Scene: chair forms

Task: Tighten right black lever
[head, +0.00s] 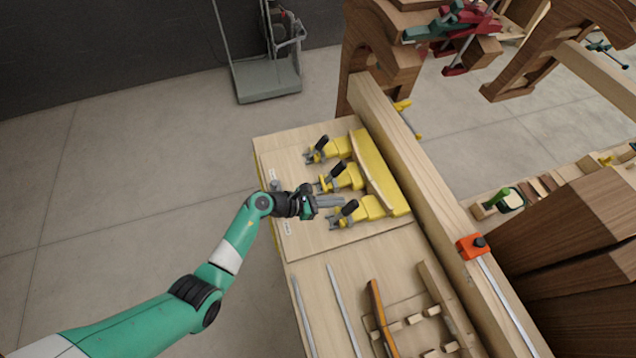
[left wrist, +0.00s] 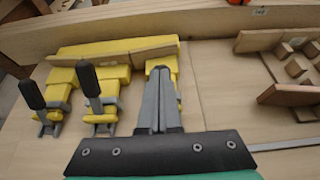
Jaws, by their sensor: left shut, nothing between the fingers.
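Three yellow clamps with black levers stand in a row on the wooden board. In the head view the far lever (head: 322,142), the middle lever (head: 338,168) and the near lever (head: 349,208) all stick up at a tilt. In the left wrist view two levers show, the leftmost (left wrist: 31,94) and the middle one (left wrist: 88,79). The rightmost clamp (left wrist: 161,64) there is mostly behind my fingers, and its lever is hidden. My left gripper (head: 341,201) is shut and empty, its fingertips right by the near lever; contact cannot be told. It also shows in the left wrist view (left wrist: 158,72). My right gripper is out of view.
A curved yellow form (head: 380,172) and a long wooden beam (head: 425,180) stand behind the clamps. Nearer lie metal rods, a wooden strip (head: 382,318) and small blocks. An orange clamp (head: 472,246) sits on the beam. Floor left of the board is clear.

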